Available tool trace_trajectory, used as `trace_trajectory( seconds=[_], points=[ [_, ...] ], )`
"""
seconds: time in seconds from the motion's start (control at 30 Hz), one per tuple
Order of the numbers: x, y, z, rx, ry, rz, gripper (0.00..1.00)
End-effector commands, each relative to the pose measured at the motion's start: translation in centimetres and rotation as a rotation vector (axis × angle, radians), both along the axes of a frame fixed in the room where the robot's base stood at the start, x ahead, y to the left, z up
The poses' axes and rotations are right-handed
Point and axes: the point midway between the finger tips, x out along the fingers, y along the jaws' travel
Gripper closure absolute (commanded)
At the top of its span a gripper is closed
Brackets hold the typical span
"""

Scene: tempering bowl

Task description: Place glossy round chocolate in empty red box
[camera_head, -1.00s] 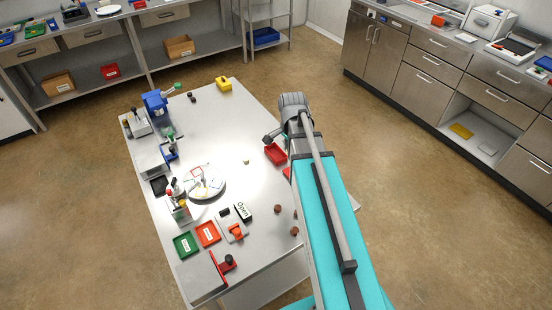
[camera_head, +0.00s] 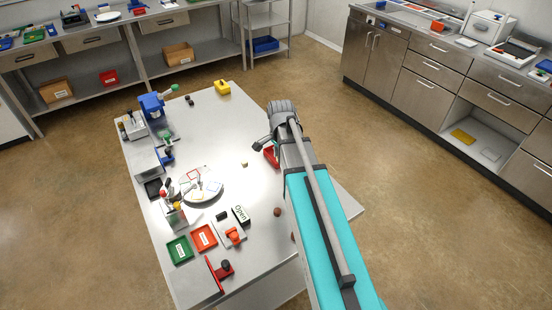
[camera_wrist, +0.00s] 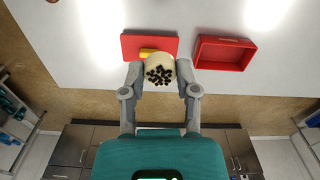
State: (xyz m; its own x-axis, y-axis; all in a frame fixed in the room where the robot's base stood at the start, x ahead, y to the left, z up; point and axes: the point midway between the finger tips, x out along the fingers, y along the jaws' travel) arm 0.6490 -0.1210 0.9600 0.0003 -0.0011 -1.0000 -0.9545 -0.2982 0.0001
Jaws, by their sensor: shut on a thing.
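In the wrist view, my gripper (camera_wrist: 160,74) is shut on a cream round piece (camera_wrist: 159,62) with a cluster of dark bits on its face. An empty red box (camera_wrist: 222,53) with raised walls lies to the right of the held piece. A red box or tray (camera_wrist: 130,44) lies just behind the piece, with something yellow partly hidden there.
The steel table (camera_head: 222,118) holds a round white plate (camera_head: 204,188), a green tray (camera_head: 179,250), a red tray (camera_head: 204,237) and an "Open" sign (camera_head: 241,214). A small pale piece (camera_head: 244,164) lies mid-table. The table's right edge runs under my arm.

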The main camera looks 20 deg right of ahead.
Motion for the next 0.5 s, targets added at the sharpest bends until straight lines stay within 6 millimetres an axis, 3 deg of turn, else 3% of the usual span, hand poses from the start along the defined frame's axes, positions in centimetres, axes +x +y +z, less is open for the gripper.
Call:
trace_trajectory(
  seconds=[0.17,0.5],
  points=[
    [1.5,-0.3,-0.8,0.000,0.000,0.001,0.84],
    [7.0,-1.7,-3.4,0.000,0.000,0.002,0.84]
  ],
)
